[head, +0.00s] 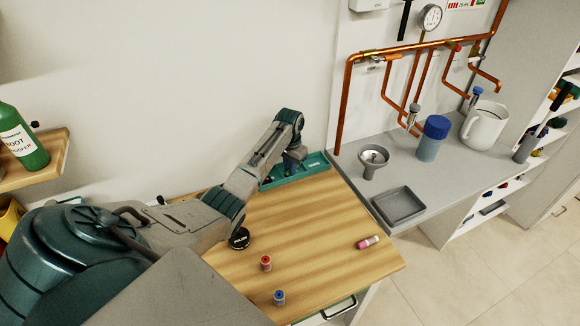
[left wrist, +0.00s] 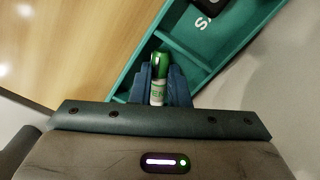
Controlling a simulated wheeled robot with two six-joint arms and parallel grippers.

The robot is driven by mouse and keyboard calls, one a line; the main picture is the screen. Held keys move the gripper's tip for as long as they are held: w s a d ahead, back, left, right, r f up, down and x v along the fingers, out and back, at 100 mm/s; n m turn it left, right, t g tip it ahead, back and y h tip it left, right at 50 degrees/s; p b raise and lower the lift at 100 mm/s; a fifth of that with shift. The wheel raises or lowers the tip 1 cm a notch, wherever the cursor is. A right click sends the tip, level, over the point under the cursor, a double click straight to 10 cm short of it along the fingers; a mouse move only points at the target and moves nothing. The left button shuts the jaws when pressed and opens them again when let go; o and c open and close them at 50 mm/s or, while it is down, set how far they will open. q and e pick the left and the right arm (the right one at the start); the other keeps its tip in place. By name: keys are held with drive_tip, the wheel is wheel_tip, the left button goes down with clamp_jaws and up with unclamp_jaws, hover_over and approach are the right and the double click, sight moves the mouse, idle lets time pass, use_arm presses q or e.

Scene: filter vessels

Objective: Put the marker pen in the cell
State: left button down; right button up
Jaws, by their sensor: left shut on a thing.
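My left gripper (head: 293,160) is at the back of the wooden table, over the teal divided tray (head: 318,162). In the left wrist view, its blue fingers (left wrist: 158,88) are shut on a short cylinder with a green cap and white label, which looks like the marker pen (left wrist: 160,64). The pen is over or inside one cell of the tray, close to its walls (left wrist: 186,48); I cannot tell whether it touches the floor of the cell. The pen is hidden in the head view. My right gripper is not in view.
On the wooden table are a red cylinder (head: 266,263), a blue-topped one (head: 279,297), a pink one lying down (head: 368,242) and a black round thing (head: 239,238). A grey counter at right holds a funnel (head: 373,160), grey tray (head: 398,206), blue-lidded jar (head: 432,138) and white jug (head: 484,125).

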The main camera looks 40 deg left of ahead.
use_arm(q)
drive_tip(key=c, duration=1.7)
unclamp_jaws()
wheel_tip(320, 180, up, 12)
drive_tip(key=b, duration=0.4)
drive_tip(key=shift+r, duration=0.15)
